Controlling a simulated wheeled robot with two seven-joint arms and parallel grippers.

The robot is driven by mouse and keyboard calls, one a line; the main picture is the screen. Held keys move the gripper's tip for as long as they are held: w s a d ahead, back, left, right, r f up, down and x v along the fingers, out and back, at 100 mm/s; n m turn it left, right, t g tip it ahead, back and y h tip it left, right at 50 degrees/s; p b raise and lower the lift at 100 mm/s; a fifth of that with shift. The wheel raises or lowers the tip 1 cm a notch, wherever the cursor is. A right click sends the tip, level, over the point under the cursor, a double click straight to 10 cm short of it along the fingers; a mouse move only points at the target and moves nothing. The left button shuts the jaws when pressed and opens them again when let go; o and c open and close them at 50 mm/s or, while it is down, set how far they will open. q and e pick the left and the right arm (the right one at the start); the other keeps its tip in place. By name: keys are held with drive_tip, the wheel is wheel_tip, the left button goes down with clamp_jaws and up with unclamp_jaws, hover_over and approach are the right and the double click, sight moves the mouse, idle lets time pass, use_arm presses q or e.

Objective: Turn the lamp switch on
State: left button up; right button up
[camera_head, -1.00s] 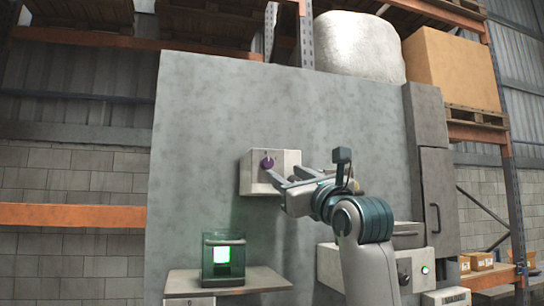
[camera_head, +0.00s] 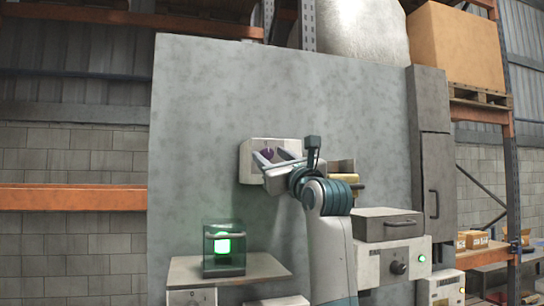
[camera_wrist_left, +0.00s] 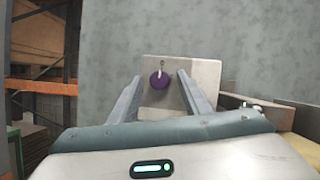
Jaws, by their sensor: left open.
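The lamp switch is a round purple knob (camera_head: 269,154) on a pale box (camera_head: 246,160) fixed to the grey wall panel. In the left wrist view the knob (camera_wrist_left: 159,80) carries a pale pointer mark near its top. My left gripper (camera_head: 274,160) is open in front of the box. In the left wrist view its two fingers (camera_wrist_left: 160,88) stand on either side of the knob, with gaps to both. I cannot tell how deep the fingertips reach. A glass-sided lamp (camera_head: 224,247) glows green on a shelf below. My right gripper is not in view.
The lamp stands on a small shelf (camera_head: 270,268). Right of my arm is a grey unit with a drawer handle (camera_head: 390,222), a dark knob and a green light. A tall grey cabinet (camera_head: 433,180) is at the right. The panel above the switch is bare.

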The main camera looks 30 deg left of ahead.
use_arm(q)
drive_tip(key=c, duration=1)
drive_tip(key=shift+c, duration=0.2)
drive_tip(key=m+t+b, duration=0.1)
drive_tip(key=m+h+b, duration=0.1)
drive_tip(key=m+b, duration=0.1)
drive_tip(key=shift+s+a+f+t, duration=0.1)
drive_tip(key=shift+f+t, duration=0.15)
drive_tip(key=shift+t, duration=0.15)
drive_tip(key=m+t+h+b, duration=0.1)
drive_tip(key=m+b, duration=0.1)
drive_tip(key=m, duration=0.1)
drive_tip(key=m+t+h+b, duration=0.1)
drive_tip(key=m+b, duration=0.1)
drive_tip(key=m, duration=0.1)
drive_tip(key=m+t+h+b, duration=0.1)
drive_tip(key=m+b, duration=0.1)
drive_tip(key=m, duration=0.1)
drive_tip(key=shift+s+a+t+h, duration=0.15)
drive_tip(key=shift+s+t+h, duration=0.1)
drive_tip(key=shift+t+h, duration=0.05)
drive_tip(key=shift+r+m+t+h+b, duration=0.15)
drive_tip(key=shift+m+h+b, duration=0.5)
drive_tip(key=shift+m, duration=0.75)
drive_tip(key=shift+r+m+t+h+b, duration=0.15)
drive_tip(key=shift+m+h+b, duration=0.5)
drive_tip(key=shift+m, duration=0.75)
drive_tip(key=o, duration=1)
